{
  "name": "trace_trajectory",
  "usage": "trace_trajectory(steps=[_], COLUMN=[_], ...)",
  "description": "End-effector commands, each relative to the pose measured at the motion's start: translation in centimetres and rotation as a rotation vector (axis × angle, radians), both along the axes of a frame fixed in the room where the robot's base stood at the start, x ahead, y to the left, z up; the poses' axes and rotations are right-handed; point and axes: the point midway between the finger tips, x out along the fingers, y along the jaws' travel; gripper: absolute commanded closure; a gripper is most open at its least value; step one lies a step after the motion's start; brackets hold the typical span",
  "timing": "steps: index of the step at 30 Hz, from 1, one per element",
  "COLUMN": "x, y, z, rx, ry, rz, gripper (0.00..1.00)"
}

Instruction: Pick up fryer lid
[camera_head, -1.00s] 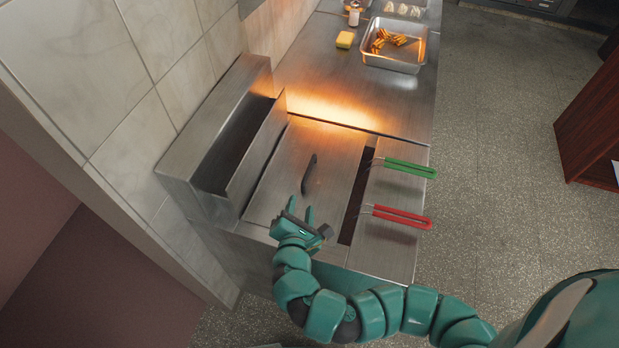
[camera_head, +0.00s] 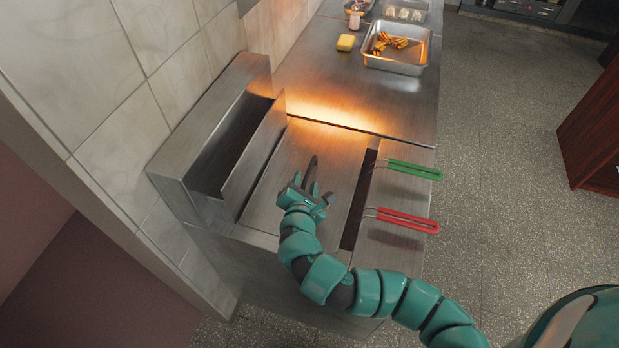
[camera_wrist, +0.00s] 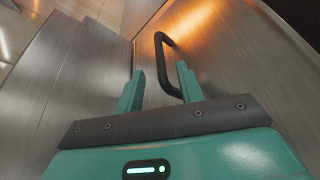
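The fryer lid (camera_head: 278,197) is a flat steel plate covering the left part of the fryer. Its dark bar handle (camera_head: 313,167) stands up near the middle, and its lower part is hidden by my gripper in the head view. My gripper (camera_head: 306,188) is over the lid at the handle. In the wrist view my gripper (camera_wrist: 157,90) is open, with the handle (camera_wrist: 168,62) reaching between its two green fingers. The handle's near end is close to the right finger. I cannot tell whether they touch.
A green basket handle (camera_head: 414,170) and a red basket handle (camera_head: 407,220) stick out right of the lid. A raised steel trough (camera_head: 215,150) stands along the left wall.

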Motion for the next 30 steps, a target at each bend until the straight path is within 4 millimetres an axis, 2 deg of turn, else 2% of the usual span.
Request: trace_trajectory(steps=[8,21,30], x=[0.9,4.7,5.0], y=[-0.2,-0.8,-0.8], z=[-0.2,-1.4,-1.6], rx=[0.000,-0.001,-0.001], ry=[0.003,0.003,0.001], rz=[-0.002,-0.002,0.000], gripper=[0.63,0.63,0.63])
